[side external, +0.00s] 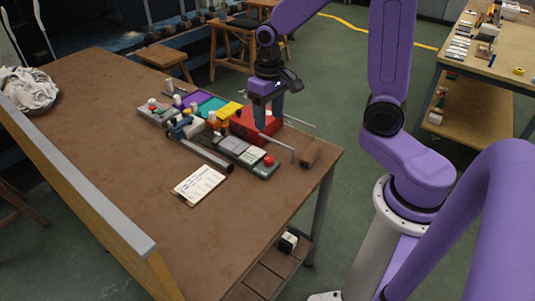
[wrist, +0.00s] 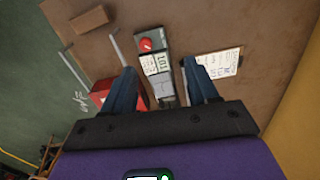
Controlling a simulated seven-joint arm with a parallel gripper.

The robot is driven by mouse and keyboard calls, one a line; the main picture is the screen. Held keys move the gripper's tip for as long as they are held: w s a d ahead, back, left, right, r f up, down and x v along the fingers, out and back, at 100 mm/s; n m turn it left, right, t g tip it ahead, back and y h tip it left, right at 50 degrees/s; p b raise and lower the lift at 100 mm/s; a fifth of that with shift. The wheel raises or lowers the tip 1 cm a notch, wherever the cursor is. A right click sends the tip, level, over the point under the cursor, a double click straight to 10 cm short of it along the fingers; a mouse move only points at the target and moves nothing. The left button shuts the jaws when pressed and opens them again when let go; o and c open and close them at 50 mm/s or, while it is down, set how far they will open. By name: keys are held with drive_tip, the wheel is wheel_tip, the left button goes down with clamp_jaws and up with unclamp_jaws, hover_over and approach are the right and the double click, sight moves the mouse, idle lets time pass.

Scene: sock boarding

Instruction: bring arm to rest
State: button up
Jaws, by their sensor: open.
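My gripper (side external: 268,120) hangs above the near right part of the brown table, in front of and over a red box (side external: 243,127). Its two blue-grey fingers point down and stand apart, with nothing between them. In the wrist view, my gripper (wrist: 160,70) shows the fingers spread, with a grey control panel (wrist: 152,45) with a red button seen below between them. The red box also shows beside the left finger in the wrist view (wrist: 102,92). Part of the box is hidden behind the finger.
A written card (side external: 199,184) lies on the table (side external: 110,125) near the panel. Coloured blocks (side external: 205,103) and a grey tube (side external: 207,155) sit left of my gripper. A wooden block (side external: 311,153) and metal rails stand near the right edge. White cloth (side external: 28,90) lies far left.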

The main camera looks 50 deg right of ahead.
drive_tip(key=s+a+r+n, duration=0.1)
drive_tip(key=s+a+n, duration=0.1)
drive_tip(key=s+n, duration=0.4)
drive_tip(key=s+a+r+n, duration=0.2)
drive_tip(key=s+n, duration=0.5)
drive_tip(key=s, duration=0.8)
drive_tip(key=shift+a, duration=0.7)
drive_tip(key=shift+s+r, duration=0.1)
